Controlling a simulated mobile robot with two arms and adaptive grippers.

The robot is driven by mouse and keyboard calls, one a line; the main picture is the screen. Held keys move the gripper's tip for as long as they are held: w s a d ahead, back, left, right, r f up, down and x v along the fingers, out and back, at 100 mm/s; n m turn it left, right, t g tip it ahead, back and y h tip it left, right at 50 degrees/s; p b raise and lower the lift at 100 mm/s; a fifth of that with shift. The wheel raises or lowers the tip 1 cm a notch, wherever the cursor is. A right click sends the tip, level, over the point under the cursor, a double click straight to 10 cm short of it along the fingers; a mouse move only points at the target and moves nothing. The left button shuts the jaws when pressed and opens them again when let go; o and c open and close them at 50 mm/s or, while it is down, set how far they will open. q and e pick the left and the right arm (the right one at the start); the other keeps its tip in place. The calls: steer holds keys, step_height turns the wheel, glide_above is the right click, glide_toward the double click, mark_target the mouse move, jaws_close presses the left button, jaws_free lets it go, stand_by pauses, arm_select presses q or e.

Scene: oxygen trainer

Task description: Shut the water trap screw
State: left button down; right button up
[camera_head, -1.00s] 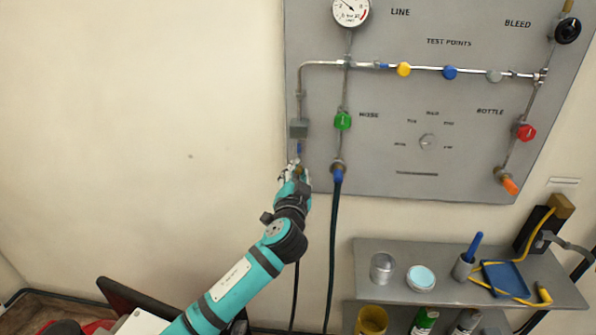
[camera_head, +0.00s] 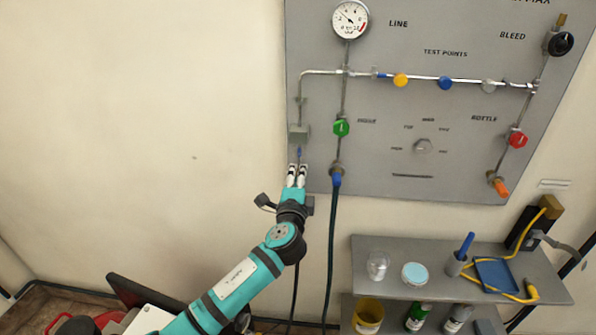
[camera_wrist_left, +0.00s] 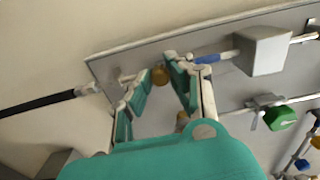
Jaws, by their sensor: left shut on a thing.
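The water trap (camera_head: 299,132) is a small grey block on the left edge of the panel; it also shows in the left wrist view (camera_wrist_left: 263,50). A blue fitting (camera_head: 299,152) hangs below it. My left gripper (camera_head: 298,168) is just under this fitting, its fingers pointing up along the line. In the left wrist view a round brass screw (camera_wrist_left: 160,75) sits between the fingertips of my left gripper (camera_wrist_left: 158,72), and the gripper is shut on it. The fingers hide the screw in the head view. My right gripper is not in view.
A green knob (camera_head: 341,128) and a dark hose (camera_head: 332,245) are close to the right of the gripper. A grey shelf (camera_head: 395,283) with a jar, a cup and a blue tray stands lower right. The wall to the left is clear.

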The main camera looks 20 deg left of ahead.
arm_select(q)
steer(key=shift+m+p, duration=2.45)
steer(key=shift+m, duration=2.15)
steer(key=c, duration=1.2)
jaws_free()
steer(key=s+d, duration=0.2)
steer(key=s, duration=0.9)
steer(key=shift+s+d, duration=0.2)
steer(key=shift+s, duration=0.15)
